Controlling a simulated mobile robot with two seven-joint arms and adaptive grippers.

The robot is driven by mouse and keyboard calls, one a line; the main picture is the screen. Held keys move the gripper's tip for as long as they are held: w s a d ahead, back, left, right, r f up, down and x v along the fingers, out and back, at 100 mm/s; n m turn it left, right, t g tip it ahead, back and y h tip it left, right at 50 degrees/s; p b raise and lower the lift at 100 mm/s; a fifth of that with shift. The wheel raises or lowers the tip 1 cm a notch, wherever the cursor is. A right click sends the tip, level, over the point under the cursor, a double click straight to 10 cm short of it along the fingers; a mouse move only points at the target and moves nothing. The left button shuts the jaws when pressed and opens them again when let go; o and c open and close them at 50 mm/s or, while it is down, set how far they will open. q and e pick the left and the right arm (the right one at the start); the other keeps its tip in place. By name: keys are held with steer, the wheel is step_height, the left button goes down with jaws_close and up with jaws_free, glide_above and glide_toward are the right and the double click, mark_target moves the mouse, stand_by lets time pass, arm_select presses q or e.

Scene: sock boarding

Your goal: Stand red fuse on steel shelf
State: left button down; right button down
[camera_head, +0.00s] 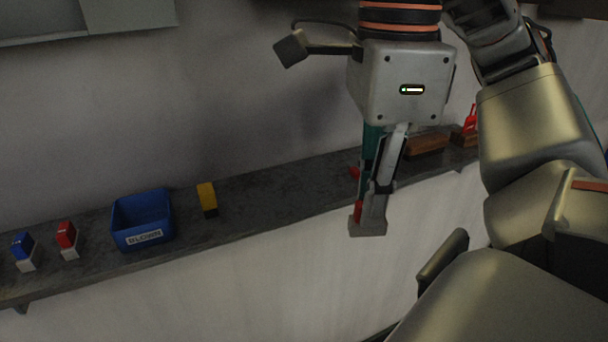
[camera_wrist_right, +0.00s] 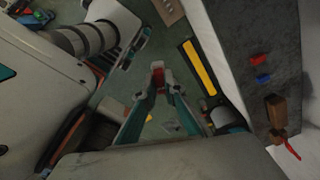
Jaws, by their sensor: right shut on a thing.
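My right gripper (camera_head: 368,212) is shut on a red fuse (camera_head: 358,211), in front of the shelf's front edge in the head view. The fingers hide much of the fuse. In the right wrist view the red fuse (camera_wrist_right: 158,76) shows between the fingertips of my right gripper (camera_wrist_right: 158,88), over the floor and to the left of the shelf (camera_wrist_right: 235,35). The dark grey steel shelf (camera_head: 285,193) runs along the wall. Another red-topped fuse (camera_head: 67,236) with a pale base stands on it at the left. My left gripper is out of view.
A blue bin (camera_head: 142,218), a blue-topped fuse (camera_head: 23,250) and a yellow-and-black piece (camera_head: 207,199) are on the shelf's left part. A brown block (camera_head: 428,144) and a red object (camera_head: 471,119) lie toward the right. The shelf is clear between the yellow piece and my gripper.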

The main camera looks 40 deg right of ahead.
steer(key=w+d, duration=0.1)
steer(key=w, duration=0.4)
steer(key=w+d+f+p, duration=0.1)
steer(key=w+d, duration=0.1)
steer(key=w, duration=0.3)
steer(key=w+d+f+p, duration=0.1)
steer(key=w+d, duration=0.1)
steer(key=w, duration=0.3)
steer(key=shift+w+f, duration=0.15)
steer(key=shift+w, duration=0.15)
step_height(320, 180, down, 4)
steer(key=shift+f, duration=0.15)
steer(key=shift+w+f, duration=0.15)
steer(key=shift+f, duration=0.05)
steer(key=shift+f, duration=0.1)
steer(key=c, duration=2.1)
jaws_free()
steer(key=shift+c, duration=0.2)
step_height(320, 180, up, 8)
steer(key=p, duration=0.1)
steer(key=shift+f, duration=0.15)
